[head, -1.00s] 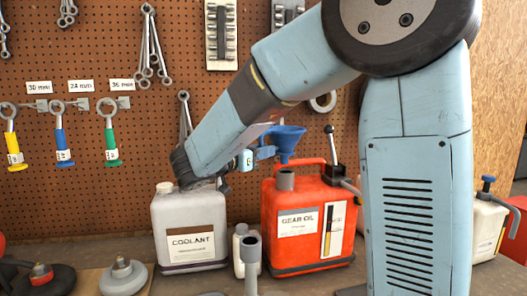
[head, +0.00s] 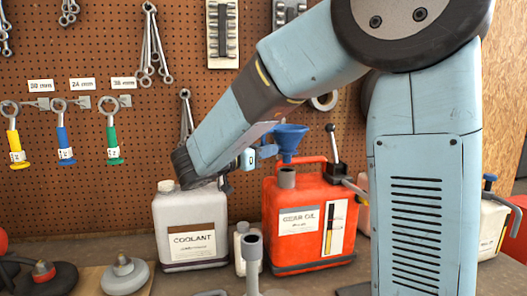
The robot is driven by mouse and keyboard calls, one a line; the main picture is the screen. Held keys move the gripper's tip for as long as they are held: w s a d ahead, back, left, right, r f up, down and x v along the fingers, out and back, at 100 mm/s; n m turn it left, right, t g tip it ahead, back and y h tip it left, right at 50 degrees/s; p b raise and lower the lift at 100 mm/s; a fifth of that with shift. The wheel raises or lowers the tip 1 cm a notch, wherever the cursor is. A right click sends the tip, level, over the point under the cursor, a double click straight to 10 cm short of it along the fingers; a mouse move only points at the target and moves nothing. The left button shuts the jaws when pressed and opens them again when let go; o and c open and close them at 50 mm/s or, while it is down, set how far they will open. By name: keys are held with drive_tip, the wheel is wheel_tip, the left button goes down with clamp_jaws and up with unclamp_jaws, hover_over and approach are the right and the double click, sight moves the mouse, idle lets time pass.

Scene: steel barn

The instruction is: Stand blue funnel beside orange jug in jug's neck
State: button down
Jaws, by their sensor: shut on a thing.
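The blue funnel (head: 289,138) is upright above the orange jug (head: 292,237), which is labelled gear oil. My gripper (head: 264,152) is shut on the funnel's left side. The jug's grey neck (head: 287,177) stands open at its top left. The funnel's narrow lower end is just over the neck in the picture. I cannot tell whether its tip is inside the neck or behind it. My wrist partly hides the gripper's fingers.
A white coolant jug (head: 190,232) stands left, under my forearm. A small white bottle (head: 240,240) and a grey upright pipe (head: 252,262) are between the jugs. A black-knobbed lever (head: 332,142) rises behind the orange jug. Pegboard with tools (head: 110,190) closes the back.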

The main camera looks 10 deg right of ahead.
drive_tip(key=shift+f, duration=2.6)
drive_tip(key=c, duration=1)
unclamp_jaws()
drive_tip(key=shift+a, duration=0.1)
drive_tip(key=v, duration=1.3)
drive_tip(key=shift+s+a, duration=0.15)
drive_tip(key=shift+a, duration=0.1)
